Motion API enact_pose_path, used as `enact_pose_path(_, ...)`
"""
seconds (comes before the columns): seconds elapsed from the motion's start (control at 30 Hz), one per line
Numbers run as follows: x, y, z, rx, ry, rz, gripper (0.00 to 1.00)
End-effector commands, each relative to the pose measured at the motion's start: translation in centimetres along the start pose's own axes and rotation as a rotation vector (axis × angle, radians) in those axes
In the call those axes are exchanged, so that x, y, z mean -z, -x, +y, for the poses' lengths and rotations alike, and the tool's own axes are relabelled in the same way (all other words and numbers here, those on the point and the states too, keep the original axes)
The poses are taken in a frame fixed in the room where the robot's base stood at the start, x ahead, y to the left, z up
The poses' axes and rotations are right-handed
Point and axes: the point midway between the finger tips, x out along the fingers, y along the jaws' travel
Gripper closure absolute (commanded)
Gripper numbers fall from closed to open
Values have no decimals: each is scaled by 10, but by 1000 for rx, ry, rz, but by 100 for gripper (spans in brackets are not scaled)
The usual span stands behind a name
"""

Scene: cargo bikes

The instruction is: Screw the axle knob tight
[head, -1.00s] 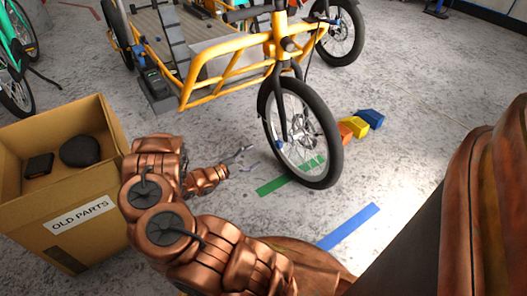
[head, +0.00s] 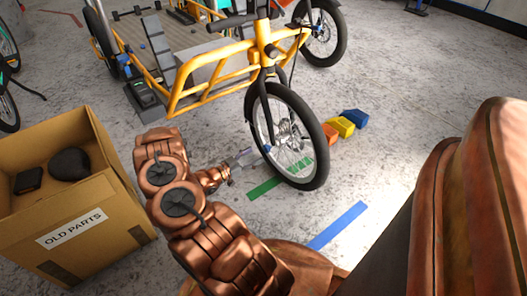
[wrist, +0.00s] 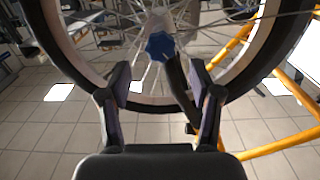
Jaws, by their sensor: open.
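The axle knob (wrist: 160,46) is blue and lobed. In the wrist view it sits at the hub of the front wheel, above and between my fingertips. The front wheel (head: 318,158) has a black tyre and belongs to the yellow cargo bike (head: 210,75). Its spokes and fork leg also show in the wrist view. My gripper (wrist: 158,80) is open and empty, with its two fingers apart and pointing at the wheel. In the head view my gripper (head: 243,158) is close to the left side of the wheel, and the knob cannot be made out clearly there.
A cardboard box (head: 90,222) marked OLD PARTS stands at the left with dark parts inside. Green (head: 265,188) and blue (head: 338,226) strips mark the floor. Floor right of the wheel is clear.

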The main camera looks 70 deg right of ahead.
Motion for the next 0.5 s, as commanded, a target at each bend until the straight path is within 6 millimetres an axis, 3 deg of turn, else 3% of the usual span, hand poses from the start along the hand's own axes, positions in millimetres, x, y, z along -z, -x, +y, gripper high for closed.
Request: enact_pose_path(0.5, -1, -51, 0, -1, -3, 0, 36)
